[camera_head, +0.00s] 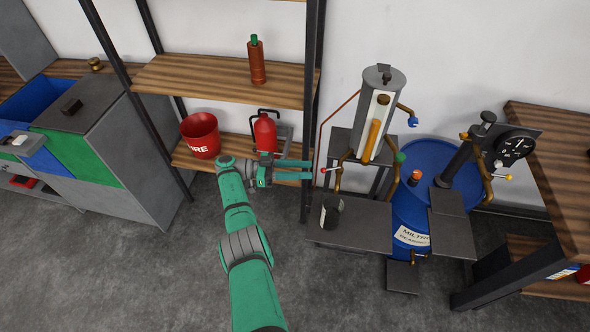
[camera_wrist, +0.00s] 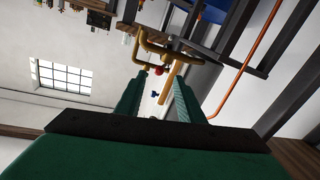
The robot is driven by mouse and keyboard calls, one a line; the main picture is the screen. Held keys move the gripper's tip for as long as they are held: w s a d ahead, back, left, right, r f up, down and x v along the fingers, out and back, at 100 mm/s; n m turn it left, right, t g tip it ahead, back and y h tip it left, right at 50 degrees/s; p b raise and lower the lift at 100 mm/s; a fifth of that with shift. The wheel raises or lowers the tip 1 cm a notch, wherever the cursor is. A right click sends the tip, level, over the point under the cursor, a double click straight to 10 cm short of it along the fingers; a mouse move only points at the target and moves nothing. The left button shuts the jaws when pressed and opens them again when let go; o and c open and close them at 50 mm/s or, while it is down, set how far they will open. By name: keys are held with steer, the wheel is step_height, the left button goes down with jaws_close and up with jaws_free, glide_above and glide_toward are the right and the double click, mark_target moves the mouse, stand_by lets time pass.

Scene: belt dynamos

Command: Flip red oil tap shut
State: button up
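The red oil tap (camera_head: 323,170) is a small red knob on a lever by the brass pipe at the lower left of the grey cylinder (camera_head: 385,82). In the wrist view the red knob (camera_wrist: 158,71) shows beyond and between my fingertips, beside brass pipes. My gripper (camera_head: 311,169) points right, its two green fingers parallel and apart, with the red knob just past their tips. In the wrist view my gripper (camera_wrist: 154,80) is open and I see nothing held. I cannot tell whether a finger touches the tap.
A blue-handled tap (camera_head: 412,121) and a green knob (camera_head: 400,157) sit right of the cylinder. A dark can (camera_head: 331,212) stands on the grey platform (camera_head: 352,233) below. A black shelf post (camera_head: 314,90) rises close by my fingers. A red extinguisher (camera_head: 265,134) and bucket (camera_head: 201,136) are left.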

steer(key=a, duration=0.3)
steer(key=shift+a, duration=0.3)
stand_by(0.3)
